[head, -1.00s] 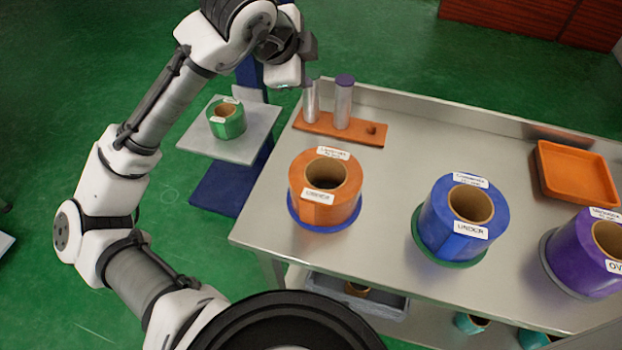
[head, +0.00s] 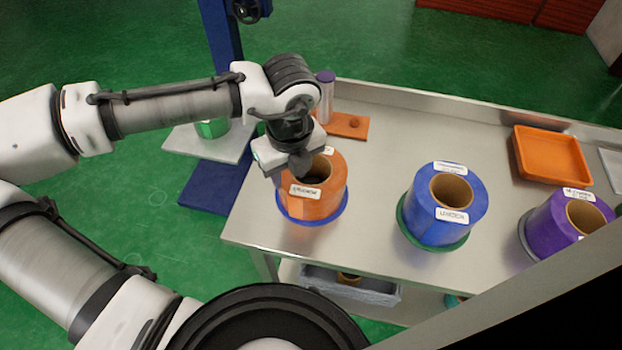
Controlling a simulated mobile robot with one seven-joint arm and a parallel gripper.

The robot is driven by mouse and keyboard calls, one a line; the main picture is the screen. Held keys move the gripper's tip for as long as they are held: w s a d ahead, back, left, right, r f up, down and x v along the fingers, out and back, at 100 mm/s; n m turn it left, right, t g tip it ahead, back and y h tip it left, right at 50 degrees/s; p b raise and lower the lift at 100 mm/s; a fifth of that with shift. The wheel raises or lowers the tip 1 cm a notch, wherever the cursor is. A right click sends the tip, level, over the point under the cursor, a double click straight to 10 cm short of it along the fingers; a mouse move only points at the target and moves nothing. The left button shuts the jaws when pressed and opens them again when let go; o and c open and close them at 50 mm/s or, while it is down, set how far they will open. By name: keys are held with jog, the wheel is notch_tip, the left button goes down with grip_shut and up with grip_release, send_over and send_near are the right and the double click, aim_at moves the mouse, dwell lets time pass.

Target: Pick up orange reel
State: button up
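The orange reel (head: 318,203) stands upright on a blue disc (head: 288,216) at the left end of the steel table. White labels are on its side and top, and its hollow core faces up. My gripper (head: 292,168) points down at the upper left of the reel and covers part of its top and core. Its fingers are dark and small here, so I cannot tell whether they are open or shut, or whether they touch the reel.
On the steel table (head: 375,265), a blue reel (head: 432,212) and a purple reel (head: 553,228) stand to the right. An orange tray (head: 552,156) is behind them. An orange base with a silver post (head: 325,100) is behind my gripper. A green reel (head: 212,128) sits on a side platform.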

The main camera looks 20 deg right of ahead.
jog(key=shift+w+a+f, duration=0.1)
jog(key=shift+w+f, duration=0.15)
jog(key=shift+f, duration=0.9)
jog(key=shift+w+d+f, duration=0.1)
jog(key=shift+w+f, duration=0.1)
jog(key=shift+f, duration=1)
jog(key=shift+w+a+f, duration=0.1)
jog(key=shift+w+f, duration=0.15)
jog(key=shift+f, duration=0.9)
grip_shut()
